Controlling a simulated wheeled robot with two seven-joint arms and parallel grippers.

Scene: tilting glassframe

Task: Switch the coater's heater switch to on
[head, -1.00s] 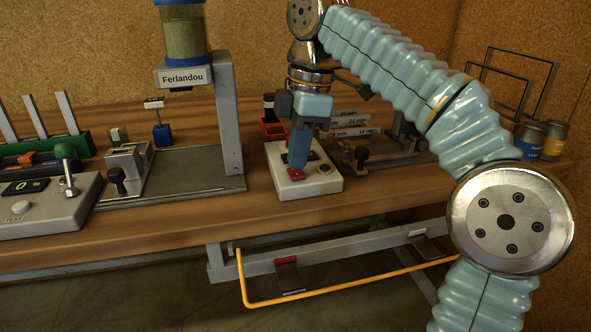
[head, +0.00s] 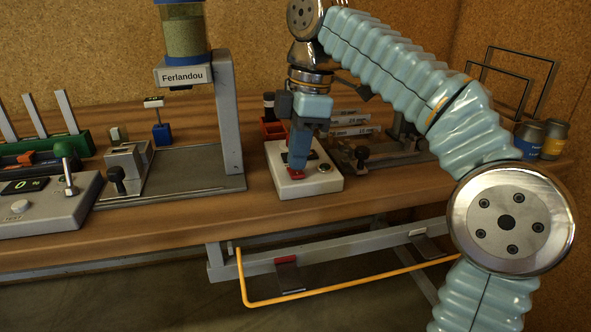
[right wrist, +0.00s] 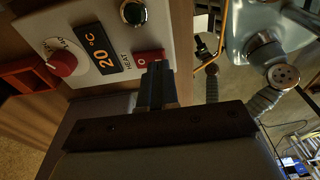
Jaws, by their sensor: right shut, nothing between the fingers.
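The coater's control box (head: 322,185) is a white box near the bench's front edge. In the right wrist view its face (right wrist: 90,20) carries a "20 °C" display (right wrist: 101,48), a red knob (right wrist: 60,64) and a red rocker switch (right wrist: 147,57) by the word HEAT. The switch's "O" mark shows; I cannot tell which way it is set. My right gripper (head: 297,165) is shut, empty and points down at the switch. In the wrist view its fingertips (right wrist: 158,68) are at the switch's edge and hide part of it; I cannot tell whether they touch. My left gripper is not in view.
A stand labelled Ferlandou (head: 185,76) with a slotted base is left of the box. A grey console (head: 45,208) stands further left. A small red tray (head: 271,129) and gauge strips (head: 350,131) lie behind the box. A yellow rail (head: 345,288) runs below the bench edge.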

